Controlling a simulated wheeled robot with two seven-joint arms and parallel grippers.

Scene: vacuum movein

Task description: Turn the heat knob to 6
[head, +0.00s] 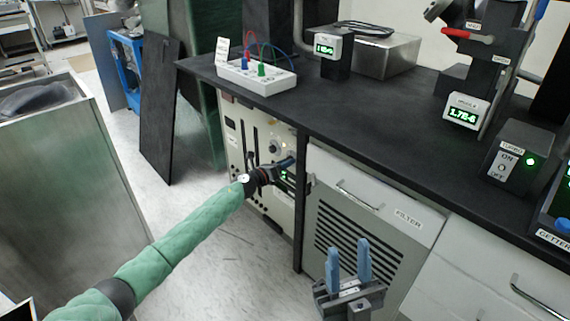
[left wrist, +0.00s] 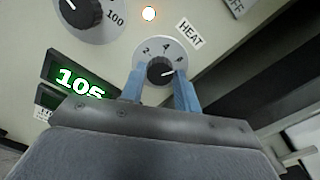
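The heat knob (left wrist: 160,71) is a small black dial with a white pointer line, on a light grey round scale (left wrist: 167,50) beside a HEAT label (left wrist: 190,34). In the head view my left gripper (head: 284,169) is at the cream panel (head: 242,128) and hides the knob. My right gripper (head: 349,264) is open and empty before the FILTER cabinet.
A larger black knob (left wrist: 88,12) marked 100, an orange lit lamp (left wrist: 149,13) and a green display (left wrist: 80,83) reading 105 are near the heat knob. The black countertop (head: 370,110) overhangs the panel. A metal bin (head: 60,180) stands at the left.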

